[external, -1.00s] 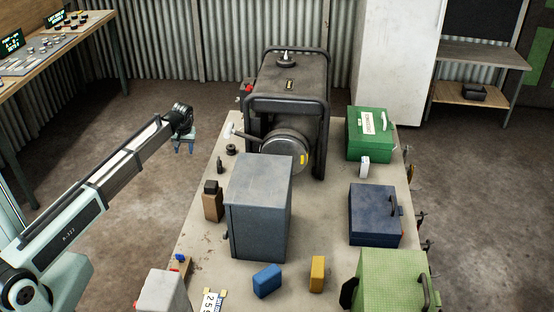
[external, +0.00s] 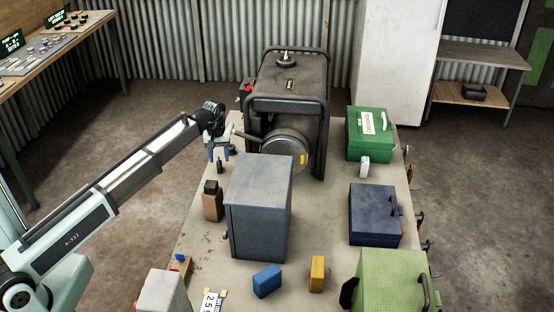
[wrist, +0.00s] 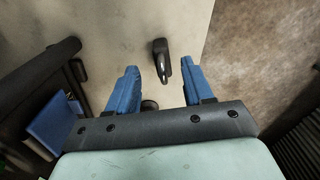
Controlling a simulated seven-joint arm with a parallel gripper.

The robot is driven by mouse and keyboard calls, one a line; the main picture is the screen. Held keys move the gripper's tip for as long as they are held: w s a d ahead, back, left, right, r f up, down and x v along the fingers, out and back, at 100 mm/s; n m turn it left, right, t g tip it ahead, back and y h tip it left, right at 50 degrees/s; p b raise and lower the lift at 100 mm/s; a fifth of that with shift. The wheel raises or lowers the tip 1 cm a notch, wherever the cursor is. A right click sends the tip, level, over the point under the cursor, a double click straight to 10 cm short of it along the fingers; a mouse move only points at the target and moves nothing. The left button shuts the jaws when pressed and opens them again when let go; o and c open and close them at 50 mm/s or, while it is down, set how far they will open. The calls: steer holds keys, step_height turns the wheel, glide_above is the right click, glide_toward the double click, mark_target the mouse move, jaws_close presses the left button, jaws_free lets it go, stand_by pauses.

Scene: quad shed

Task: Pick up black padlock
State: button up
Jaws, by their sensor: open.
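A small black padlock (wrist: 158,49) with a silvery shackle stands on the table in the wrist view, ahead of the gap between my fingertips. In the external view, a small dark upright shape that appears to be the padlock (external: 219,168) shows just below my gripper (external: 219,156). My gripper's blue fingers (wrist: 161,74) are apart, with nothing held between them. The fingers are above the table; their exact height over the padlock is hard to tell.
A small dark round object (wrist: 150,105) is partly hidden near my gripper's base. The dark generator (external: 290,90) stands close on the right in the external view. A brown block with a dark top (external: 212,205) and a grey metal box (external: 259,205) stand nearer the camera.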

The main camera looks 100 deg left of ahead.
mark_target(219, 164)
step_height(219, 164, down, 4)
steer(key=shift+s+f, duration=0.15)
steer(key=shift+f, duration=0.1)
jaws_close()
stand_by(0.4)
